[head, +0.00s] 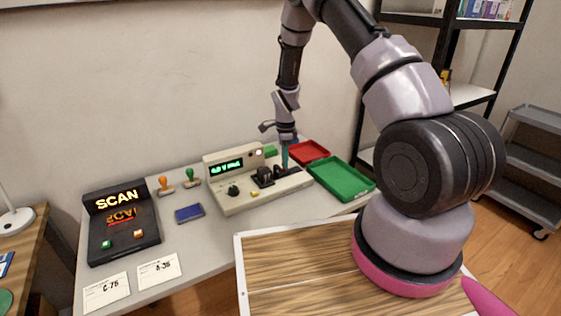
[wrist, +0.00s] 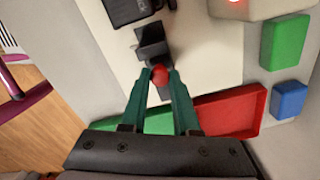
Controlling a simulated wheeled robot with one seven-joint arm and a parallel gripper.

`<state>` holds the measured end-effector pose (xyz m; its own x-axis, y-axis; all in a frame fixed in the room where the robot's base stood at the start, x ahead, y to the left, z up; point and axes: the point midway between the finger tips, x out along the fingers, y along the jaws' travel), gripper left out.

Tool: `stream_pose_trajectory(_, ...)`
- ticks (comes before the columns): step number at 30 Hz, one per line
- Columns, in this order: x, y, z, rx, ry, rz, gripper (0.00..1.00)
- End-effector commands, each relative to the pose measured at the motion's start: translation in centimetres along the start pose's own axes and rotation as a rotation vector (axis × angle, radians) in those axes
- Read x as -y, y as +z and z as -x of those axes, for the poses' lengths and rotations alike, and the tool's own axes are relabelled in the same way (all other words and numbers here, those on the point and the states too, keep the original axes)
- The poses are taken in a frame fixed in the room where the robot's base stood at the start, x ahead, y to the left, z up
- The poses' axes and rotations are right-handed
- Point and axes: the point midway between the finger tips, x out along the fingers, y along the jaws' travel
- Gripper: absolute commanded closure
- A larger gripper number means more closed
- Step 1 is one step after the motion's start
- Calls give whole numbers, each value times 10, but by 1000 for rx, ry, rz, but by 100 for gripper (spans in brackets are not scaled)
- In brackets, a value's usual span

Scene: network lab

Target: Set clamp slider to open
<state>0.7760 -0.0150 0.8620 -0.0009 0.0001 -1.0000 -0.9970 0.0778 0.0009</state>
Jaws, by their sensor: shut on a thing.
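The test device (head: 230,187) is a cream box with a green-lit display and a low deck in front, on the grey table. My gripper (head: 285,163) reaches down from above to the right part of that deck. In the wrist view, my gripper's teal fingers (wrist: 160,80) are closed around a small red knob (wrist: 159,74). The knob sits at the end of a black slider block (wrist: 152,45) on the cream deck. A larger black part (wrist: 125,10) lies beyond it. In the head view the knob is too small to make out.
A red tray (head: 308,151) and a green tray (head: 345,180) lie right of the device. A green block (wrist: 285,40) and a blue block (wrist: 289,99) are close by. A SCAN unit (head: 123,222), a blue phone-like item (head: 189,213) and two stamps stand left.

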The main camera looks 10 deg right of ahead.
Motion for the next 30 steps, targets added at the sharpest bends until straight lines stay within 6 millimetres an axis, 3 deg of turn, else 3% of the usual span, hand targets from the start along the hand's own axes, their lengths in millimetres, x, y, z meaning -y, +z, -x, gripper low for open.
stream_pose_trajectory(2,5,-10,1,0,-3,-3,100)
stream_pose_trajectory(9,6,-12,1,-2,-5,-1,100)
stream_pose_trajectory(10,6,-12,1,-2,-5,-1,67)
stream_pose_trajectory(12,6,-12,1,-2,-5,-2,41)
stream_pose_trajectory(23,5,-10,3,-1,-3,-1,41)
stream_pose_trajectory(30,6,-9,40,0,-6,1,41)
